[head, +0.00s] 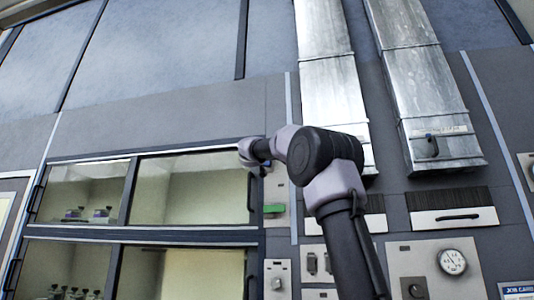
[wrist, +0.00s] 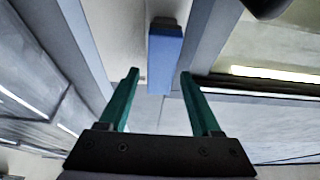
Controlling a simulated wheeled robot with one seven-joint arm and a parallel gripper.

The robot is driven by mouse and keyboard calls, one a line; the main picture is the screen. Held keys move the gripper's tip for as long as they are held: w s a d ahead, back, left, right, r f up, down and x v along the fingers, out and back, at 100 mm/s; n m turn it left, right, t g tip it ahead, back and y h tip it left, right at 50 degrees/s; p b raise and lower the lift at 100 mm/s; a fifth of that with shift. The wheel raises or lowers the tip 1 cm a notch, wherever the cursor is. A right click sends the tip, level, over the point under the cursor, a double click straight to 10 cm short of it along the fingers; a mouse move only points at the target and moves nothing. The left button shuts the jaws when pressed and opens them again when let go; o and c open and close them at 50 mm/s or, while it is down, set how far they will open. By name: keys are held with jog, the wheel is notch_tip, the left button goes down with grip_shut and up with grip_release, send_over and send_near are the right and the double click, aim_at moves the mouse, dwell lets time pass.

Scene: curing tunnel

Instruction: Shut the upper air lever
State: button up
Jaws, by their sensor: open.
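In the wrist view, a blue lever (wrist: 165,58) stands out from a pale panel, ahead of and between the fingertips. My gripper (wrist: 160,74) is open, with one teal finger to each side of the lever's line. I see no contact between the fingers and the lever. In the head view, my arm's end is at the upper right corner of the upper glass-fronted chamber, and its fingers are hidden there. A green lever (head: 274,209) shows on a narrow pale panel just below it. The blue lever's place on that panel is hidden behind my arm.
Glass-fronted chambers (head: 192,190) with small items lie left of my arm. A gauge (head: 452,262) sits lower right. In the wrist view, panel edges flank the lever.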

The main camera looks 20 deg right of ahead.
jog(key=shift+w+d+r, duration=0.2)
jog(key=shift+w+d, duration=0.05)
jog(key=shift+w, duration=0.1)
jog(key=shift+c, duration=0.3)
grip_shut()
dwell(1.0)
